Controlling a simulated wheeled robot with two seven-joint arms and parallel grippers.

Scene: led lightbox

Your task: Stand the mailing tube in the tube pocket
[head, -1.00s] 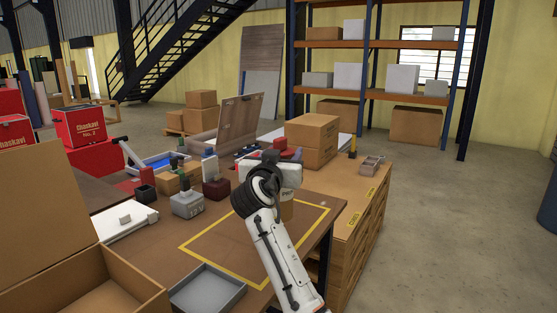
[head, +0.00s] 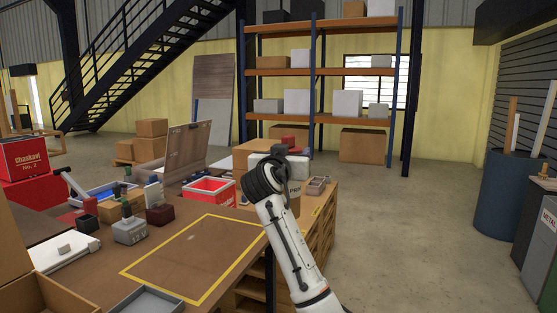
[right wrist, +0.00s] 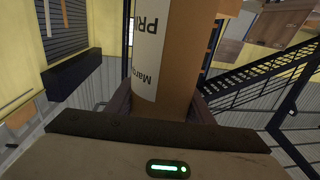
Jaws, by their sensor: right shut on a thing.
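My right gripper (right wrist: 160,105) is shut on the mailing tube, a brown cylinder with a white printed label (right wrist: 150,60) in the right wrist view. In the head view my right gripper (head: 280,168) is over the far right end of the workbench. Its wrist hides most of the tube; a small brown part (head: 295,204) shows below. My left gripper is out of view. I cannot make out a tube pocket for certain.
The workbench (head: 195,258) has a yellow-taped rectangle, clear inside. At the right, a blue drum (head: 505,192) holds upright pieces beside a dark bin (head: 536,240). The floor between is open.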

